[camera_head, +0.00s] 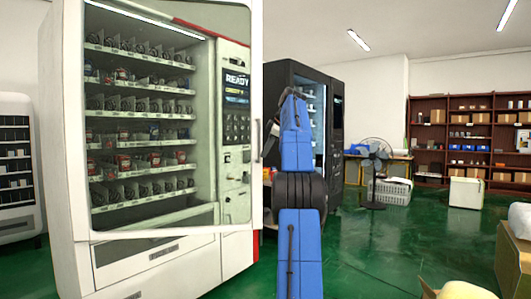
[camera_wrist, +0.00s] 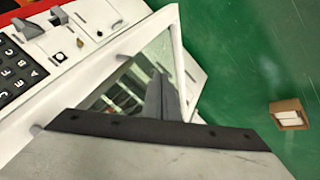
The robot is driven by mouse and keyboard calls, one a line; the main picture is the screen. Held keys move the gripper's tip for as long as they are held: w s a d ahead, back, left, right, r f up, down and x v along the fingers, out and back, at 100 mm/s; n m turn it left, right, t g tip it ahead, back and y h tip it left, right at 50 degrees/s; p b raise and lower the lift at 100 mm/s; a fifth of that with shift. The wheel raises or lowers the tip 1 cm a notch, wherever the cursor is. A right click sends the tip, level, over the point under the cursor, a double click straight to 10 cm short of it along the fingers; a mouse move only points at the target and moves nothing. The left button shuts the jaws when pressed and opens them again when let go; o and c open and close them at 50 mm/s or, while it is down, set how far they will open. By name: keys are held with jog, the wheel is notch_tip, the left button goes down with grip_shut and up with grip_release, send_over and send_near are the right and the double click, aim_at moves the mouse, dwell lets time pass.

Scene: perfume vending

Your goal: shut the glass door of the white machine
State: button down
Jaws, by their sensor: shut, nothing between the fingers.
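The white machine (camera_head: 168,272) stands at the left in the head view, with shelves of small goods. Its glass door (camera_head: 258,60) stands ajar: its white frame overlaps the control panel (camera_head: 236,85) and the right edge stands out from the body. In the wrist view the white door frame (camera_wrist: 172,28) crosses the middle, apart from the keypad panel (camera_wrist: 15,75). My gripper (camera_wrist: 162,92) is shut and empty, its dark fingers close to the glass; I cannot tell if they touch it.
A black machine (camera_head: 338,110) stands behind my arm. A fan (camera_head: 375,165), a white basket (camera_head: 393,192) and a white box (camera_head: 466,193) are at the right. A cardboard box (camera_wrist: 290,115) lies on the green floor. Open floor (camera_head: 370,250) lies right of the machine.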

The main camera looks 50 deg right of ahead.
dwell(0.4)
jog(key=v, duration=0.7)
jog(key=shift+r, duration=0.2)
